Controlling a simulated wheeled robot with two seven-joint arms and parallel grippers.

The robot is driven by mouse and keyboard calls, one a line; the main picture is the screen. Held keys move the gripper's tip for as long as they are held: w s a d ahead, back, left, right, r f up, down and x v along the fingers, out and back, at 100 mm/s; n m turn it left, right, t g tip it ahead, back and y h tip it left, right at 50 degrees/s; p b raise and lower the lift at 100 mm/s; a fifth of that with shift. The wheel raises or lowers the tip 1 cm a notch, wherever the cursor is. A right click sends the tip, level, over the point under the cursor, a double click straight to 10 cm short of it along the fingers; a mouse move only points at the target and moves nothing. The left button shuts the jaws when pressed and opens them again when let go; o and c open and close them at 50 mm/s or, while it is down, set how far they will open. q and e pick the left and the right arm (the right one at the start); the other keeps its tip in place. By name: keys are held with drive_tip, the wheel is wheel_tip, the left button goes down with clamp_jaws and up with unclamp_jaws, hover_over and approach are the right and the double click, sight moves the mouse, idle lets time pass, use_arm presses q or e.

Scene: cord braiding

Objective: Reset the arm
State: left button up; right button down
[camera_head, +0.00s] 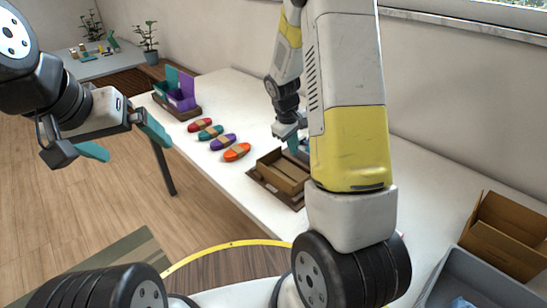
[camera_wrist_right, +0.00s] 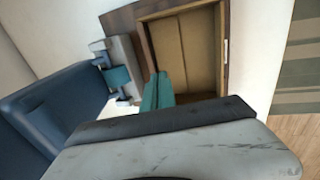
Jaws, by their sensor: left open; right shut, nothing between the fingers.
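My left gripper (camera_head: 122,140) hangs at the left of the head view, over the floor beside the table. Its teal fingers are spread wide and hold nothing. My right gripper (camera_head: 291,140) is over the table at the back edge of a shallow brown box (camera_head: 278,178), partly hidden behind my own arm. In the right wrist view its teal fingertips (camera_wrist_right: 157,92) are together with nothing between them, in front of the box (camera_wrist_right: 186,48). Red (camera_head: 200,125), teal (camera_head: 210,132), purple (camera_head: 223,142) and orange (camera_head: 236,152) cord bundles lie in a row on the white table (camera_head: 205,90).
A purple and teal holder (camera_head: 180,94) stands at the table's far end. A brown carton (camera_head: 506,238) and a grey bin (camera_head: 480,278) are at the lower right. Plants (camera_head: 146,38) stand far back.

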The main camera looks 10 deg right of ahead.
drive_tip(key=shift+r, duration=0.1)
drive_tip(key=s+a+r+m+t+y, duration=0.2)
drive_tip(key=s+a+r, duration=0.1)
drive_tip(key=s+r, duration=0.6)
drive_tip(key=s+a+r+m+t+y, duration=0.1)
drive_tip(key=s+a+r+m, duration=0.15)
drive_tip(key=s+r, duration=0.65)
drive_tip(key=s+a+r+t+y, duration=0.1)
drive_tip(key=s+a+r, duration=0.3)
drive_tip(key=s+r, duration=0.2)
drive_tip(key=shift+s+m+t+y, duration=0.2)
drive_tip(key=shift+m+t+y, duration=0.1)
drive_tip(key=shift+m+t, duration=0.15)
drive_tip(key=shift+a+r, duration=0.1)
